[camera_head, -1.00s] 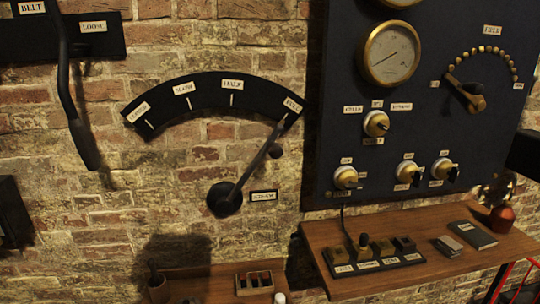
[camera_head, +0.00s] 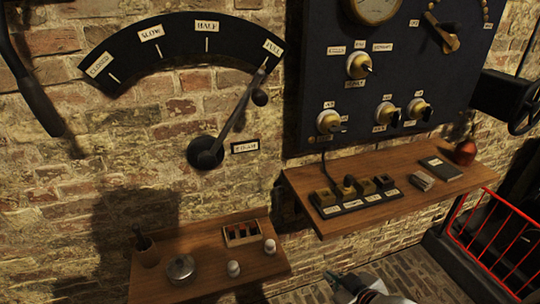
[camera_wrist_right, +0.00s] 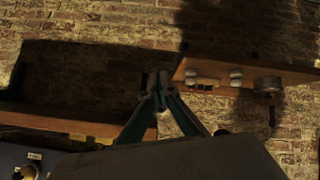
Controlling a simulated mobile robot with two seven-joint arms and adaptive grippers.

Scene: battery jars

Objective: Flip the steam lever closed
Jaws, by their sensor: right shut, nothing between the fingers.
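The steam lever (camera_head: 235,117) is a dark rod on a round hub (camera_head: 205,153), with a black ball near its upper end. It leans up and right, its tip by the FULL mark of the black arc plate (camera_head: 150,50). The CLOSED mark is at the plate's left end. My right gripper (camera_head: 340,278) is at the bottom of the head view, below the shelves and well away from the lever. The right wrist view also shows this gripper (camera_wrist_right: 157,82), with its fingers together and empty. My left gripper is not in view.
A small wooden shelf (camera_head: 215,285) below the lever holds a cup, a round tin, two white knobs and a small rack. Right of it, a second shelf (camera_head: 400,203) carries switches under a dark panel (camera_head: 400,90). A red railing (camera_head: 490,240) stands at far right.

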